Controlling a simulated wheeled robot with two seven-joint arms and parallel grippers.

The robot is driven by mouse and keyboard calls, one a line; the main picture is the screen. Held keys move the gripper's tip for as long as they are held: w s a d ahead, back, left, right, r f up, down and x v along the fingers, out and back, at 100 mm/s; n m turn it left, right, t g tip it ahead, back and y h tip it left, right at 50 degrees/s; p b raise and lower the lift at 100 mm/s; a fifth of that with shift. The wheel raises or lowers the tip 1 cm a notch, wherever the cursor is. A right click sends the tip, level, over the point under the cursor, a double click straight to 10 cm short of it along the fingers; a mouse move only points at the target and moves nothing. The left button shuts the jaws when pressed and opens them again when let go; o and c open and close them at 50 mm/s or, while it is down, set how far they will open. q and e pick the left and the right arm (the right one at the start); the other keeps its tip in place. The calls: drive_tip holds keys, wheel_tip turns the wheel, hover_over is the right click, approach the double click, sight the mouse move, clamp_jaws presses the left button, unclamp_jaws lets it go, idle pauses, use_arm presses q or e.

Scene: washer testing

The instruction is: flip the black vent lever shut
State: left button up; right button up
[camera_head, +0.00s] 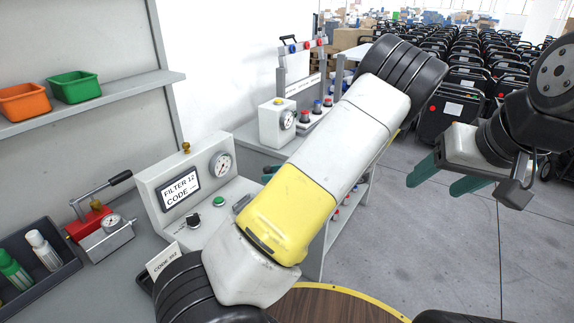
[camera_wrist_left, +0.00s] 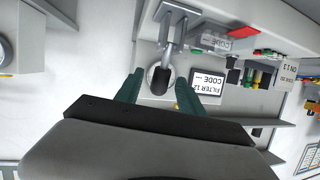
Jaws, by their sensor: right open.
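The vent lever (camera_wrist_left: 160,80) shows in the left wrist view as a metal bar with a black grip, in front of a round white gauge. My left gripper (camera_wrist_left: 158,84) is open, one green finger on each side of the black grip; I cannot tell if either touches it. My right gripper (camera_head: 433,184) is open and empty over the floor.
A black knob (camera_head: 193,219) and a green button (camera_head: 219,202) sit on the box. Left of it are a red hand pump (camera_head: 92,218) and a dark tray (camera_head: 50,275) with bottles. Orange (camera_head: 24,102) and green (camera_head: 75,87) bins stand on a shelf.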

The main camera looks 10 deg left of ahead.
use_arm(q)
drive_tip(key=v, duration=0.7)
drive_tip(key=shift+d, duration=0.4)
drive_tip(key=shift+r, duration=0.1)
drive_tip(key=s+r+m+t+h, duration=0.2)
drive_tip(key=s+r+m+h, duration=0.6)
drive_tip(key=s, duration=0.3)
drive_tip(key=s+r+m+t+h, duration=0.2)
drive_tip(key=s+r+m+h, duration=0.6)
drive_tip(key=s+r, duration=0.2)
drive_tip(key=shift+s+a, duration=0.15)
drive_tip(key=shift+s, duration=1.1)
